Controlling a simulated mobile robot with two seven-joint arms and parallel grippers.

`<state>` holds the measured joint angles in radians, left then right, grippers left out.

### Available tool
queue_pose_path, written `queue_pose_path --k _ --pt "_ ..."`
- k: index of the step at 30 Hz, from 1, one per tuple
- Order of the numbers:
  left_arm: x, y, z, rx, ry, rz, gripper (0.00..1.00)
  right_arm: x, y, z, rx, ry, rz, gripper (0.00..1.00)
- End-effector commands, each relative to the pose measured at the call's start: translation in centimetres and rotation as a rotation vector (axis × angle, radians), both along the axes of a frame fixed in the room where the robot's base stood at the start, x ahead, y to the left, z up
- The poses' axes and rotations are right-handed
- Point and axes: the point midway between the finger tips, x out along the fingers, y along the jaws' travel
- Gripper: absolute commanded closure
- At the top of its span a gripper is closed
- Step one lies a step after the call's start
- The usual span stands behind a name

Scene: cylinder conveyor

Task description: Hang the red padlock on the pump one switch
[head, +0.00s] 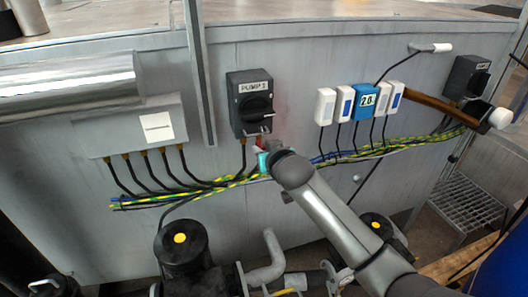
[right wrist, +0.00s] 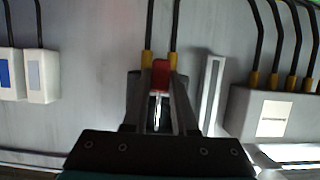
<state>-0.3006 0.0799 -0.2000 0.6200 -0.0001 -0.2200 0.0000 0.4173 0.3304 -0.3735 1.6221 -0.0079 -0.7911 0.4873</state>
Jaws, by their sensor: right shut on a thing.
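The pump one switch (head: 253,103) is a dark box labelled PUMP 1 with a black rotary handle, fixed to the grey panel in the head view. My right gripper (head: 262,147) is just below it, at its lower edge. In the right wrist view, my right gripper (right wrist: 160,78) is shut on the red padlock (right wrist: 161,72). The padlock's bright shackle (right wrist: 157,108) points toward the dark switch body behind it. Whether the shackle touches or passes through the switch handle cannot be told. In the head view the padlock is mostly hidden. My left gripper is not in view.
Yellow-green and black cables (head: 190,198) run along the panel below the switch. A grey junction box (head: 105,128) is left, with a vertical metal post (head: 200,75) between. White and blue modules (head: 365,100) and another dark switch (head: 467,77) are right. Dark pump motors (head: 182,255) stand below.

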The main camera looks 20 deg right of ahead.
Motion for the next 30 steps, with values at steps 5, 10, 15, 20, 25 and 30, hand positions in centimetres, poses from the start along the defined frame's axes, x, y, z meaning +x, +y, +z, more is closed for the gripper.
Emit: queue_pose_path --k 5,10,15,20,25,30 --pt "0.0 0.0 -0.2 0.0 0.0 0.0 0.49 0.6 0.0 0.0 0.001 -0.002 0.0 1.0" --pt "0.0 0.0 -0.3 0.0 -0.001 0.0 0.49 1.1 0.0 0.1 0.0 -0.002 0.0 1.0" --pt "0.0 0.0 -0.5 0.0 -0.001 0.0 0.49 1.6 0.1 0.1 0.0 -0.002 0.001 1.0" --pt "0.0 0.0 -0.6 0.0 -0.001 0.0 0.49 2.1 0.1 0.0 0.0 -0.002 0.001 1.0" --pt "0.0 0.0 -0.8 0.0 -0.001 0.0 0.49 2.6 0.1 0.1 0.001 -0.002 0.001 1.0" --pt "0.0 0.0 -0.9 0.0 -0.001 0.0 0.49 2.9 0.1 0.1 0.001 -0.002 0.001 1.0"
